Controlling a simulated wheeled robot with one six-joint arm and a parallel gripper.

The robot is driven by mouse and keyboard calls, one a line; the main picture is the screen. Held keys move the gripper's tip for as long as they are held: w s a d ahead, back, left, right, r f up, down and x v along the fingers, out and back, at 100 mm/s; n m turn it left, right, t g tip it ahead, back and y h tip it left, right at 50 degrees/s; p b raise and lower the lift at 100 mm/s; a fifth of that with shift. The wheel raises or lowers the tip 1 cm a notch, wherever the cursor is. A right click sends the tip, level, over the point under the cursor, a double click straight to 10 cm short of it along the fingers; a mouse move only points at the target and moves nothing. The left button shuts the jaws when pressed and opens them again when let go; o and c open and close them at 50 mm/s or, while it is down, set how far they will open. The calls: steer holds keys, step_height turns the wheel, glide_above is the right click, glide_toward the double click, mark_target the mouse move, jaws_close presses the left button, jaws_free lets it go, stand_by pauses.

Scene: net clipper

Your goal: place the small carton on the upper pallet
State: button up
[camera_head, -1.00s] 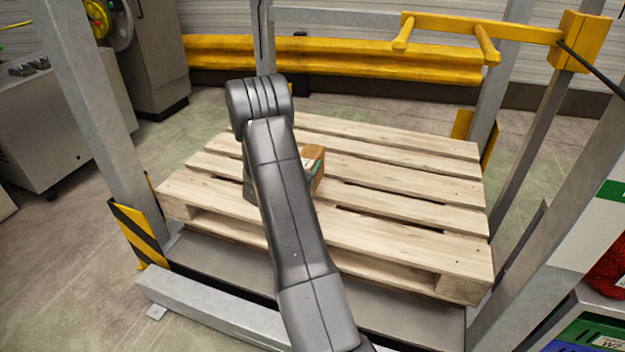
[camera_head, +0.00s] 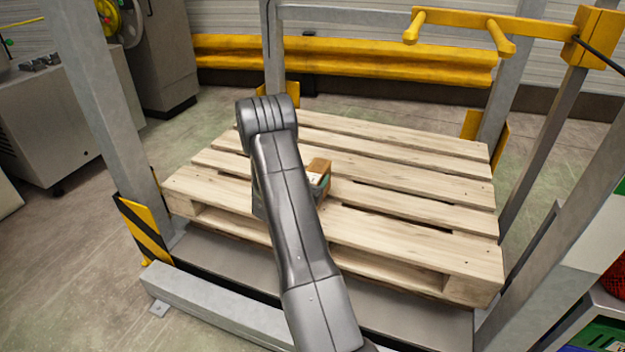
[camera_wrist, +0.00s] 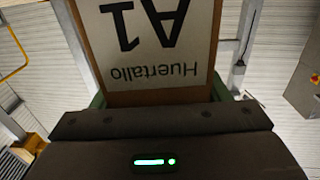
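The small carton (camera_head: 320,166) is a brown box, partly hidden behind my arm in the head view, over the near middle of the wooden pallet (camera_head: 400,215). In the wrist view, the carton (camera_wrist: 157,85) fills the space ahead of my gripper (camera_wrist: 158,98). Its white label reads "Huertallo A1" upside down. Green finger parts show at both sides of the carton, so my gripper is shut on it. A green edge also shows beside the carton in the head view. Whether the carton's underside touches the pallet's boards is hidden.
Grey posts (camera_head: 115,130) of a frame stand around the pallet. A yellow rail (camera_head: 350,62) runs behind it and a yellow bar (camera_head: 460,22) hangs at upper right. The rest of the pallet top is bare. Shelved crates (camera_head: 606,335) stand at lower right.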

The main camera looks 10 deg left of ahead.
steer(key=shift+o, duration=0.9)
steer(key=shift+r, duration=0.1)
steer(key=shift+r, duration=0.1)
steer(key=s+a+p, duration=0.2)
steer(key=s, duration=0.9)
steer(key=shift+s+a, duration=0.15)
steer(key=shift+s, duration=0.2)
